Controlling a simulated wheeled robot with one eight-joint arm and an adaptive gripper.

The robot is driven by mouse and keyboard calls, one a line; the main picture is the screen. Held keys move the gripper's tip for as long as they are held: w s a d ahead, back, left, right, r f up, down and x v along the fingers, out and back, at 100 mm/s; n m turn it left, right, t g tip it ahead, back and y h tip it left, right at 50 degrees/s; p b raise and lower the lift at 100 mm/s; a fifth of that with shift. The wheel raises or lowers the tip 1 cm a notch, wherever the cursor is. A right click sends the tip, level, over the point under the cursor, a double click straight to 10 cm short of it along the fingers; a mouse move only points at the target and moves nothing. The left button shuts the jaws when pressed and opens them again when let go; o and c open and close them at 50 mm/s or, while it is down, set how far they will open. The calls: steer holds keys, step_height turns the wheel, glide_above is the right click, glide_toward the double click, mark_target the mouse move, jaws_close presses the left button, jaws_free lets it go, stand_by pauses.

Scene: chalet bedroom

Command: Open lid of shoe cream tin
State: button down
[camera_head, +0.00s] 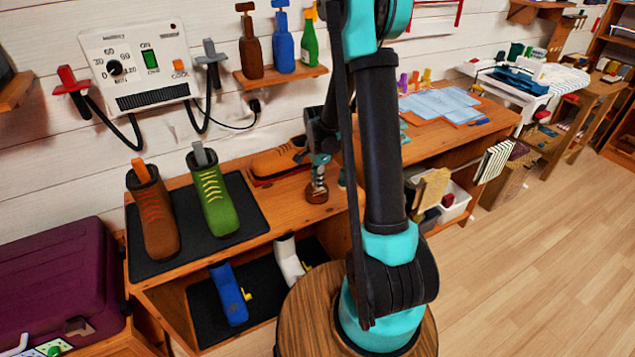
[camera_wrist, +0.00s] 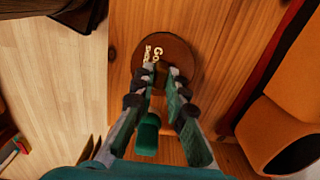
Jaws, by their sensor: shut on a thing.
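The round brown shoe cream tin (camera_wrist: 180,48), with pale lettering on its lid, sits on the wooden workbench. It also shows small in the head view (camera_head: 317,195), below my gripper (camera_head: 319,178). In the wrist view my gripper (camera_wrist: 168,80) has its fingers drawn in at the tin's near edge, shut on a small dark brown part there. The fingertips hide part of the lid and lettering. The lid looks flat on the tin; I cannot tell whether it is lifted at all.
An orange-brown shoe (camera_head: 277,162) lies left of the tin, close by in the wrist view (camera_wrist: 285,115). A brown boot (camera_head: 155,218) and a green boot (camera_head: 213,195) stand on a black mat (camera_head: 178,257). Blue sheets (camera_head: 440,105) lie farther along the bench.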

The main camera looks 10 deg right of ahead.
steer(key=shift+w+a+r+g+h, duration=0.1)
steer(key=shift+w+r+g+h, duration=0.25)
steer(key=shift+g, duration=0.4)
steer(key=shift+w+a+r+g+h, duration=0.15)
steer(key=shift+w+g, duration=0.25)
steer(key=shift+g, duration=0.3)
steer(key=shift+w+a+r+g+h, duration=0.1)
steer(key=shift+w+r+g+h, duration=0.25)
steer(key=shift+g, duration=0.4)
steer(key=c, duration=1.5)
jaws_free()
steer(key=shift+c, duration=0.2)
steer(key=v, duration=1.2)
steer(key=shift+d, duration=0.1)
